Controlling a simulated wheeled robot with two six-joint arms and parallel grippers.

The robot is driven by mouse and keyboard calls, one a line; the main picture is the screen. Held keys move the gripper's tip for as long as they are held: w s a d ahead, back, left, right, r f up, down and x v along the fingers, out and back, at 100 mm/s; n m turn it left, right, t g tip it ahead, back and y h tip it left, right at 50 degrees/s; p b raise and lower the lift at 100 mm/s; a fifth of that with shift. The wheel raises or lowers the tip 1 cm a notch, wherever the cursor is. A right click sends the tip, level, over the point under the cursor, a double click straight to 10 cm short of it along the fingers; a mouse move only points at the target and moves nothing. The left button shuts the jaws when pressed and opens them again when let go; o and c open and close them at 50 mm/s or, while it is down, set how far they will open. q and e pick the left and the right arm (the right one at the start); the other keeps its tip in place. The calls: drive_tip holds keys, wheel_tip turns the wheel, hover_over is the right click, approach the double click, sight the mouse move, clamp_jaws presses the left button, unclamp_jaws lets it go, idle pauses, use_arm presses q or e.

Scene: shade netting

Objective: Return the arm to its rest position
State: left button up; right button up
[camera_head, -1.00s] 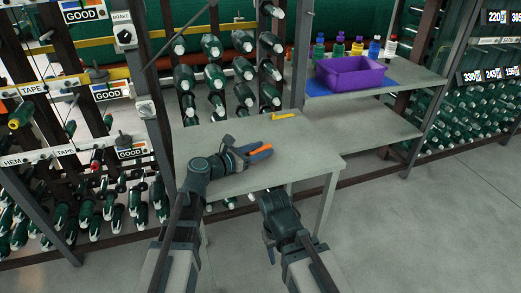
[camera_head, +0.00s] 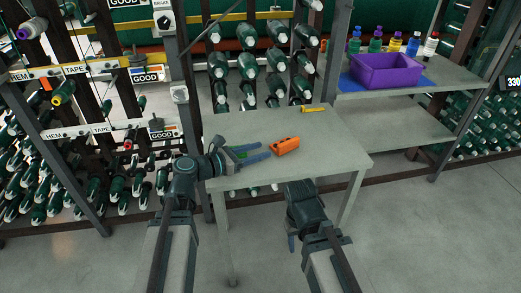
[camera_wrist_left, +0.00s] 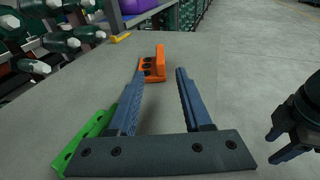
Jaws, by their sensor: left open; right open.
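My left gripper (camera_head: 264,150) is low over the grey table (camera_head: 335,152), its two blue fingers apart with nothing between them. It also shows in the left wrist view (camera_wrist_left: 160,75). An orange tool-like block (camera_head: 286,146) lies on the tabletop just beyond the fingertips, apart from them; the left wrist view shows it too (camera_wrist_left: 153,66). A green piece (camera_wrist_left: 87,140) lies beside the left finger, partly hidden by the gripper. My right gripper (camera_head: 292,239) hangs in front of the table, mostly hidden behind its own wrist; part of it shows at the right of the left wrist view (camera_wrist_left: 290,145).
A yellow item (camera_head: 314,109) lies at the table's back edge. A purple bin (camera_head: 387,72) stands on a blue mat (camera_head: 350,86) on the shelf, with several bottles (camera_head: 396,42) behind. Racks of green spools (camera_head: 247,66) stand behind and left. Floor at right (camera_head: 450,230) is clear.

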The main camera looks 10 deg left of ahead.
use_arm(q)
drive_tip(key=shift+s+d+r+p, duration=0.1)
drive_tip(key=shift+d+p, duration=0.15)
drive_tip(key=shift+p, duration=0.05)
drive_tip(key=s+d+m+g+y+p, duration=0.4)
drive_tip(key=s+d+m+g+p, duration=0.55)
drive_tip(key=m, duration=0.65)
drive_tip(key=s+a+r+m+y+p, duration=0.2)
drive_tip(key=s+a+m+y+p, duration=0.1)
drive_tip(key=s+m+y+p, duration=0.1)
drive_tip(key=s+a+r+m+g+y+p, duration=0.1)
drive_tip(key=s+a+m+y+p, duration=0.3)
drive_tip(key=m+p, duration=0.5)
drive_tip(key=shift+a+r+m+y, duration=0.2)
drive_tip(key=shift+r+m+y, duration=0.2)
drive_tip(key=shift+r+y, duration=0.4)
